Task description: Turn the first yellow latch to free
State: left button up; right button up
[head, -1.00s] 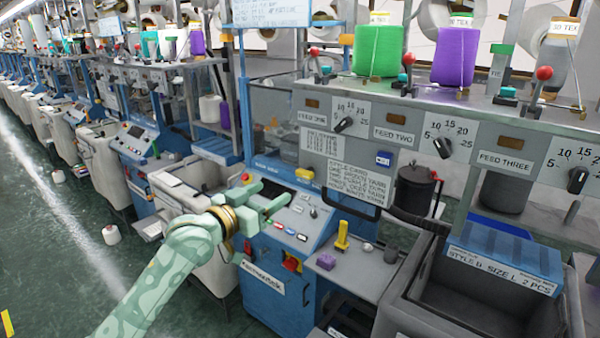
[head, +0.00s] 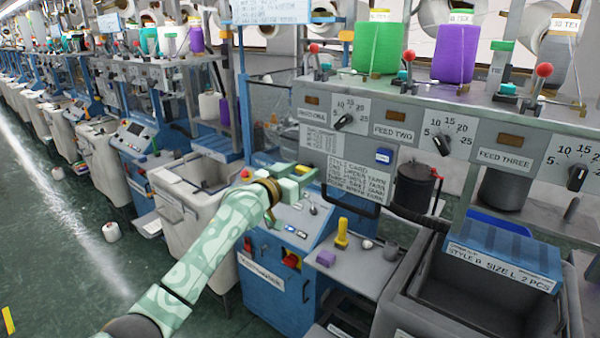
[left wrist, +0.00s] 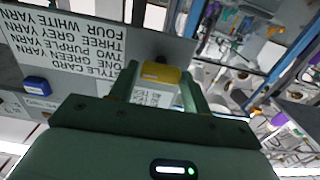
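The yellow latch (left wrist: 160,76) sits on the machine's grey panel, by the edge of the style card (left wrist: 85,40). In the left wrist view it shows between the two fingertips of my left gripper (left wrist: 160,85). The fingers stand apart on either side of it; I cannot tell whether they touch it. In the head view my left gripper (head: 298,178) reaches the lower left of the panel and hides most of the latch. A small white label shows just by the latch in the wrist view. My right gripper is not in view.
A sloping blue control box (head: 268,285) with buttons lies under my left gripper. A small shelf holds a yellow stand (head: 342,234) and a purple block (head: 326,258). A grey bin (head: 455,315) stands at lower right. Feed dials (head: 344,121) line the panel above.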

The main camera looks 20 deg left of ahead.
pick_arm(q)
jog(key=c, duration=0.5)
jog(key=n+p, duration=0.2)
jog(key=n, duration=0.1)
jog(key=shift+a+r+p, duration=0.1)
jog(key=shift+p, duration=0.2)
jog(key=n+p, duration=0.1)
jog(key=n, duration=0.3)
jog(key=n+p, duration=0.1)
jog(key=n, duration=0.1)
jog(key=n+p, duration=0.1)
jog(key=n, duration=0.2)
jog(key=shift+a+f, duration=0.1)
jog(key=shift+f, duration=0.1)
jog(key=n+p, duration=0.1)
jog(key=n, duration=0.5)
jog(key=shift+w+f, duration=0.1)
jog(key=shift+f, duration=0.05)
